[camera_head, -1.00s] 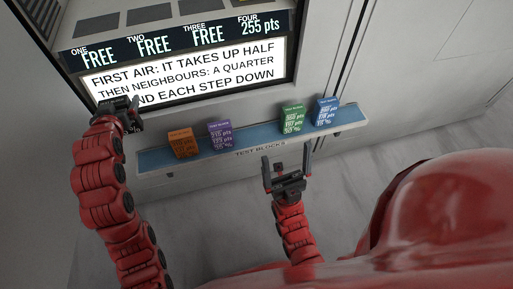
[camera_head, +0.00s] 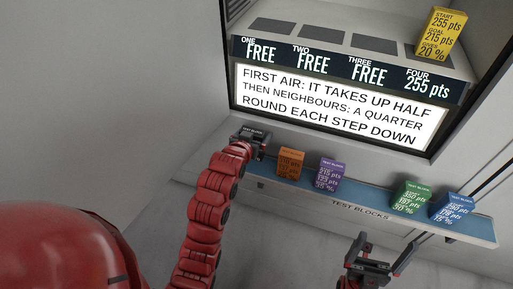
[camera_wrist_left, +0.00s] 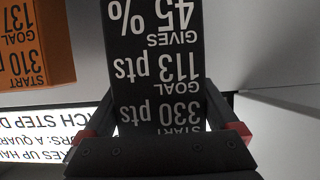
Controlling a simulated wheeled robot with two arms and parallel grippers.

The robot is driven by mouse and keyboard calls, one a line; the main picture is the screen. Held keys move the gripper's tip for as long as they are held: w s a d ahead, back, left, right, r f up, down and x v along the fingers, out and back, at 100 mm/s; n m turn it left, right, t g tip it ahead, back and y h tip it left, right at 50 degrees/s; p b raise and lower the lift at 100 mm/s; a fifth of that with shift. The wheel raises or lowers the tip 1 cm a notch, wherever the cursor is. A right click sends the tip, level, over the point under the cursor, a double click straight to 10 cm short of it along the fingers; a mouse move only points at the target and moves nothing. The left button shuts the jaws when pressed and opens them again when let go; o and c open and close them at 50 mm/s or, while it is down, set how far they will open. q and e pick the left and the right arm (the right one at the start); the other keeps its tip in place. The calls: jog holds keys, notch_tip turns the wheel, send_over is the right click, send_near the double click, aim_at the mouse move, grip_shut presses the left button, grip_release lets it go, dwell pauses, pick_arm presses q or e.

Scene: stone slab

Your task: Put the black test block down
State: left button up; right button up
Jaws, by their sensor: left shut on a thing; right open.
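The black test block (camera_head: 257,131) is in my left gripper (camera_head: 249,139), at the left end of the blue shelf (camera_head: 370,196) in the head view. In the left wrist view the black block (camera_wrist_left: 155,65) sits between the two fingers and reads 330 pts start, 113 pts goal, gives 45 %. My left gripper (camera_wrist_left: 160,130) is shut on it. Whether its underside touches the shelf is hidden. My right gripper (camera_head: 383,248) is open and empty, in front of the shelf's right part.
The orange block (camera_head: 290,162) stands just right of the black one. Purple (camera_head: 330,174), green (camera_head: 411,197) and blue (camera_head: 453,207) blocks stand further right. A yellow block (camera_head: 441,32) stands on pad four above the lit screen (camera_head: 333,106); the other pads are empty.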

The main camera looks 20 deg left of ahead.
pick_arm(q)
notch_tip(320, 180, down, 5)
jog(key=shift+b, duration=0.65)
jog(key=shift+r, duration=0.1)
jog(key=o, duration=1.6)
jog(key=shift+c, duration=0.2)
